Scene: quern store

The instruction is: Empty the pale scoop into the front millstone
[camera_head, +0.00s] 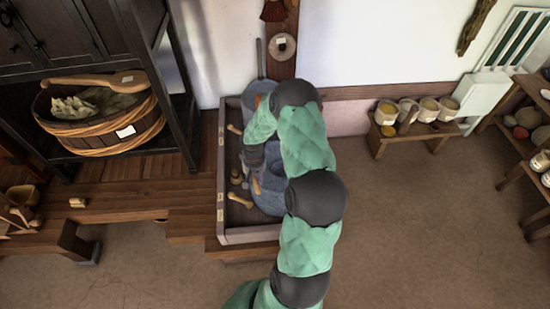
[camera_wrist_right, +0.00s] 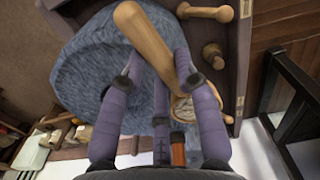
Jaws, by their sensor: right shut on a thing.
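My right gripper (camera_head: 254,156) reaches into a wooden tray and is shut on the handle of the pale wooden scoop (camera_wrist_right: 150,43). In the right wrist view the handle runs between the fingers, its thick end over the blue-grey front millstone (camera_wrist_right: 88,75). The scoop's round bowl (camera_wrist_right: 186,106) lies past the fingers, partly covered by one; something pale and speckled shows in it. In the head view the front millstone (camera_head: 268,198) is partly hidden by my arm, and the scoop's bowl cannot be made out. My left gripper is not in view.
The tray (camera_head: 250,235) also holds the back millstone (camera_head: 256,90) and several small wooden pieces, such as a peg (camera_head: 240,200), along its left side. A tub (camera_head: 100,135) stands on the left. A low bench with mugs (camera_head: 430,126) is at the back right. The right floor is open.

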